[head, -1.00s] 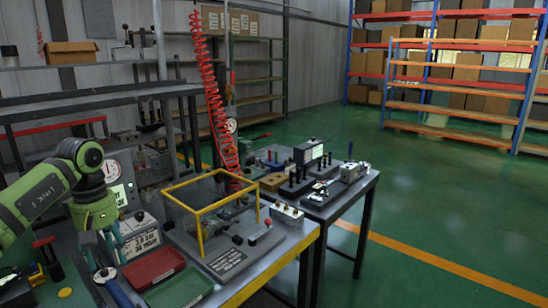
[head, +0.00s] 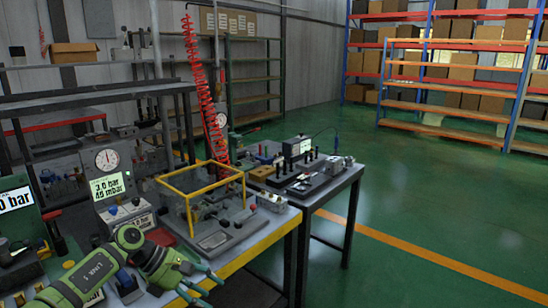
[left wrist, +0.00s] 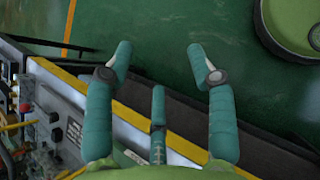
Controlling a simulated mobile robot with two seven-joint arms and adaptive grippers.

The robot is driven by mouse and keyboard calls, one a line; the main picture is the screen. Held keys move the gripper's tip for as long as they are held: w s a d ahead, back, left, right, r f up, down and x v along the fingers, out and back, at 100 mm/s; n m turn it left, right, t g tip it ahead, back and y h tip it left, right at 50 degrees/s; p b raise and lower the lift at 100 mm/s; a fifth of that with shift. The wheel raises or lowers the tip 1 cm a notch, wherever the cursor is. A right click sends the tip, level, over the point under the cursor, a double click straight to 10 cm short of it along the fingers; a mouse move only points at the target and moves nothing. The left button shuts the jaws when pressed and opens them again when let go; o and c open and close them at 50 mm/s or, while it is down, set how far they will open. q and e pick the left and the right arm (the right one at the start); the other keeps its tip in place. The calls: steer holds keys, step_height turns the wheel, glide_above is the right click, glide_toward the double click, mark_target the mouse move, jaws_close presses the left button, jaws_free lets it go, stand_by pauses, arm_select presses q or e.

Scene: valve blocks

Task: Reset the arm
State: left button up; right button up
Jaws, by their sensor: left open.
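My left gripper (head: 203,284) is at the bottom of the head view, past the front edge of the workbench (head: 258,246). Its teal fingers are spread apart with nothing between them. In the left wrist view the open fingers (left wrist: 160,64) point out over the green floor, with the bench's yellow edge (left wrist: 150,126) beneath them. My green left arm (head: 100,272) comes in from the lower left, low over the bench front. My right gripper is in neither view.
A clear box with a yellow frame (head: 206,166) stands on the bench behind the gripper. A gauge (head: 107,159) with a lit display (head: 107,187) is at the left. A red coiled hose (head: 205,90) hangs behind. Open floor (head: 420,200) lies to the right.

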arm_select(q)
steer(key=d+f+n+t+h, duration=0.4)
steer(key=d+f+n+t, duration=0.2)
steer(key=f+n, duration=0.8)
steer(key=s+a+f+n+t+y, duration=0.1)
steer(key=s+a+f+n+y, duration=0.15)
steer(key=f+n, duration=0.4)
steer(key=s+a+f+n+t+y, duration=0.2)
steer(key=s+f+n+y, duration=0.15)
steer(key=f+n, duration=0.35)
steer(key=s+a+f+n+t+y, duration=0.1)
steer(key=s+a+f+n+y, duration=0.15)
steer(key=s+f+n, duration=0.4)
steer(key=s+a+f+n+g+y, duration=0.2)
steer(key=s+f+n, duration=0.4)
steer(key=s, duration=0.3)
steer(key=s+a+f+n+g+y, duration=0.25)
steer(key=s+f+n, duration=0.25)
steer(key=s+f, duration=0.3)
steer(key=s+f+n+g, duration=0.2)
steer(key=s+n, duration=0.1)
steer(key=s, duration=0.8)
steer(key=s+f+n+g, duration=0.2)
steer(key=s+n+g, duration=0.1)
steer(key=s, duration=0.9)
steer(key=shift+s+a+n, duration=0.15)
steer(key=shift+n, duration=0.35)
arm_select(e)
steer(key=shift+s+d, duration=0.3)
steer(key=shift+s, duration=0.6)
